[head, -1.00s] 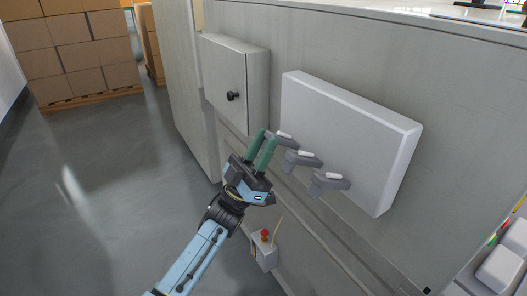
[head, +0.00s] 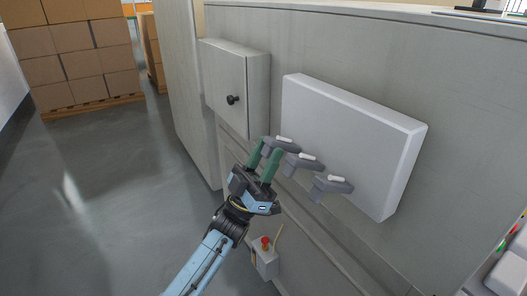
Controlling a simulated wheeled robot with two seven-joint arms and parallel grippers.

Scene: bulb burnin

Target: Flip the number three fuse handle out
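A white fuse box (head: 355,135) is mounted on the grey cabinet side. Three grey fuse handles with white tops stick out along its lower left: a left one (head: 287,141), a middle one (head: 304,160) and a right one (head: 334,185). No numbers are readable on them. My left gripper (head: 271,147) has green fingers that are apart, with no object seen held between them. Its fingertips are at the left handle and partly overlap it in the view. I cannot tell whether they touch it. My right gripper is not in view.
A small grey door with a black knob (head: 233,99) is left of the fuse box. A small box with a red button (head: 265,242) sits below my gripper. Stacked cartons (head: 75,55) stand at the back left. The floor (head: 100,190) on the left is clear.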

